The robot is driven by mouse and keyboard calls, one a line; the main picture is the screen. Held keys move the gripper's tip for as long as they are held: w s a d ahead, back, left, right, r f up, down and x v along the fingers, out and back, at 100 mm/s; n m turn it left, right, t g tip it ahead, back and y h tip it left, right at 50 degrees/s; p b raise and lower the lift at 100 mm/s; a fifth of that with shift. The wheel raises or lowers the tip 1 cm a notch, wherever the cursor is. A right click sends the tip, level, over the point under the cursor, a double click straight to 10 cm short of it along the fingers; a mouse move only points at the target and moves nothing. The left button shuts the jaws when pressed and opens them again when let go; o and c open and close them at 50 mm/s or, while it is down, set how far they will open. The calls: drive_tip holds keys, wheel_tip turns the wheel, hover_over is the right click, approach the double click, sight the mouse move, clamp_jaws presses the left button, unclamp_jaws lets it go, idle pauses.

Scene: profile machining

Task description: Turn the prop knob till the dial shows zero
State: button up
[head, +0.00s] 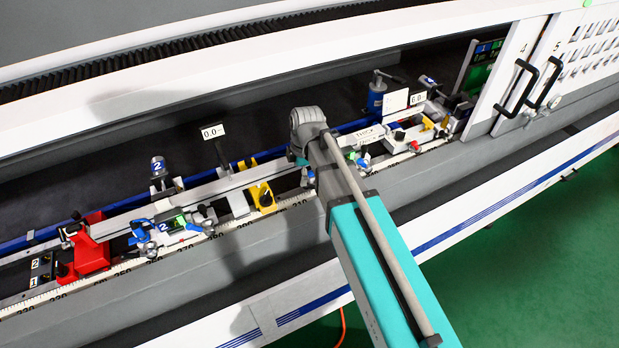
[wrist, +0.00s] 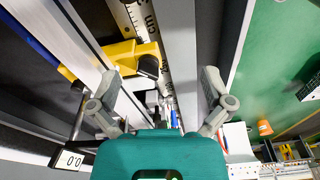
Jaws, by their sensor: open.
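My gripper (wrist: 160,84) is open and empty in the wrist view, its two grey fingers spread apart. A yellow block (wrist: 112,54) with a black knob (wrist: 148,66) lies beyond the fingertips, apart from them; I cannot tell whether this is the prop knob. In the head view a yellow block (head: 262,196) with a black knob stands on the rail left of my arm. A small white dial plate (head: 212,131) on a post appears to read 0.0. It also shows in the wrist view (wrist: 70,160), turned over.
A red clamp (head: 90,250) and blue-handled clamps (head: 165,232) sit along the scaled rail to the left. More clamps and a blue cylinder (head: 376,97) stand to the right. The machine's white front edge (head: 290,318) borders a green floor (head: 540,270).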

drive_tip(key=shift+s+d+f+t+h, duration=0.1)
drive_tip(key=shift+d+f+t+h, duration=0.15)
drive_tip(key=shift+d, duration=0.5)
drive_tip(key=shift+s+d+f+t+h, duration=0.15)
drive_tip(key=shift+d+h, duration=0.2)
drive_tip(key=shift+d, duration=0.35)
drive_tip(key=shift+w, duration=0.1)
drive_tip(key=s+d+f+m+b, duration=0.2)
drive_tip(key=d+f+m+b, duration=0.1)
drive_tip(key=d+m, duration=0.4)
drive_tip(key=s+d+f+m+b, duration=0.2)
drive_tip(key=d+m+b, duration=0.1)
drive_tip(key=d+m, duration=0.4)
drive_tip(key=s+d+f+m+b, duration=0.2)
drive_tip(key=d+f+m+b, duration=0.1)
drive_tip(key=d+m, duration=0.5)
drive_tip(key=shift+s+d+f, duration=0.25)
drive_tip(key=shift+d+f, duration=0.05)
drive_tip(key=shift+d, duration=0.1)
